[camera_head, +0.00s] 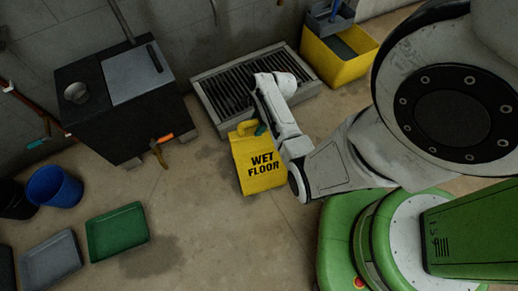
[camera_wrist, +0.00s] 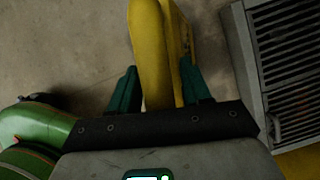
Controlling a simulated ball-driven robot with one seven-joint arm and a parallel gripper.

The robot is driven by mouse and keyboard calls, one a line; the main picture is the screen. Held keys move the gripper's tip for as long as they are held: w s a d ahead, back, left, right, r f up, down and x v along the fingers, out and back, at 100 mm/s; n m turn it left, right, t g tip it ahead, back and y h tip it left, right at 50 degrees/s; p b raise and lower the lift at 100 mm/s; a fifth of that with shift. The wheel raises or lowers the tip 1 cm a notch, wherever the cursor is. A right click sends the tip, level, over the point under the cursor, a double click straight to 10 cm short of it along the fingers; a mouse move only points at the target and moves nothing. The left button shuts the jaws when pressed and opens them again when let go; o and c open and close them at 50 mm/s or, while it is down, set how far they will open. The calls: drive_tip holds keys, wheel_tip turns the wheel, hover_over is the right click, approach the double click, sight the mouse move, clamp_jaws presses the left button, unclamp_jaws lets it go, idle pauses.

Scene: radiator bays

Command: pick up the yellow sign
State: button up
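The yellow sign (camera_head: 248,177) reads "WET FLOOR" and stands on the concrete floor in front of the drain grate in the head view. My gripper (camera_head: 261,129) is at the sign's top edge, mostly hidden behind my arm. In the wrist view the sign (camera_wrist: 151,50) runs up between the two teal fingers of my gripper (camera_wrist: 158,74). The fingers are apart, one on each side of the sign, with a narrow gap showing at the left finger. Contact at the right finger is unclear.
A slatted drain grate (camera_head: 203,101) lies behind the sign. A black cabinet (camera_head: 103,131) stands to the left and a yellow mop bucket (camera_head: 333,73) at the back right. A green tray (camera_head: 117,232), a grey tray (camera_head: 50,262) and a blue bucket (camera_head: 54,188) are at lower left.

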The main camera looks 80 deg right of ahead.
clamp_jaws()
idle(0.9)
